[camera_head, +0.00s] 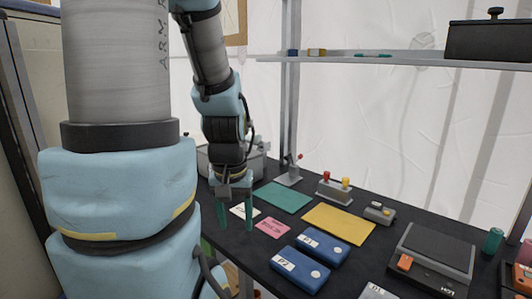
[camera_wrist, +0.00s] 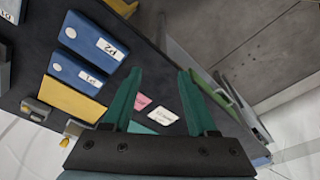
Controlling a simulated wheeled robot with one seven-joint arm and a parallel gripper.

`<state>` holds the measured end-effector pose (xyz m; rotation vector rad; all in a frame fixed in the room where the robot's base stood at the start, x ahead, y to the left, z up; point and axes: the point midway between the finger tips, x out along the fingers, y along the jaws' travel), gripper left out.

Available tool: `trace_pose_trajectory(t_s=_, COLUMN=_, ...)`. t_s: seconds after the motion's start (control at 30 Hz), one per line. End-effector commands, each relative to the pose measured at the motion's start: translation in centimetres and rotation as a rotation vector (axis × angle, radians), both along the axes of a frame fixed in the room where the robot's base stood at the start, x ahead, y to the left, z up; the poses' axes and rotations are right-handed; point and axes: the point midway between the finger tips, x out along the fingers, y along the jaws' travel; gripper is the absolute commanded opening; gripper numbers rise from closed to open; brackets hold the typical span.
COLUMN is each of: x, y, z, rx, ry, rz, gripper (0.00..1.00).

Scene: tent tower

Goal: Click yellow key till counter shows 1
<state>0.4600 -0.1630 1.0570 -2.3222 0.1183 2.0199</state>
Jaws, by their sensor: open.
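A grey block (camera_head: 334,192) on the dark table carries a red key (camera_head: 326,176) and a yellow key (camera_head: 346,182). In the wrist view, the yellow key (camera_wrist: 65,142) shows at the lower left edge of the table. A small grey device (camera_head: 379,213) with a yellowish part stands right of the block; it may be the counter, but I cannot read any number. My gripper (camera_head: 235,216) is open and empty, pointing down at the table's left front, left of and apart from the keys. Its green fingers also show in the wrist view (camera_wrist: 160,73).
Flat on the dark table (camera_head: 237,247) lie a green mat (camera_head: 284,197), a yellow mat (camera_head: 338,223) and a pink note (camera_head: 272,228). Two blue boxes (camera_head: 300,269) lie in front. A scale-like device (camera_head: 432,256) stands right. A lever device (camera_head: 290,175) stands behind.

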Motion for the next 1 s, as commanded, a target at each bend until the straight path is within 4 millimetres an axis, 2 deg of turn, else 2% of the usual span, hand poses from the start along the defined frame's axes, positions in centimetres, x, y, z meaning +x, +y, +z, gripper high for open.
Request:
trace_pose_trajectory(t_s=0.07, x=0.01, y=-0.01, z=0.00, rx=0.000, ry=0.000, rz=-0.001, gripper=0.48)
trace_pose_trajectory(t_s=0.5, x=0.02, y=-0.01, z=0.00, rx=0.000, ry=0.000, rz=-0.001, gripper=0.00)
trace_pose_trajectory(t_s=1.0, x=0.02, y=-0.01, z=0.00, rx=0.000, ry=0.000, rz=-0.001, gripper=0.00)
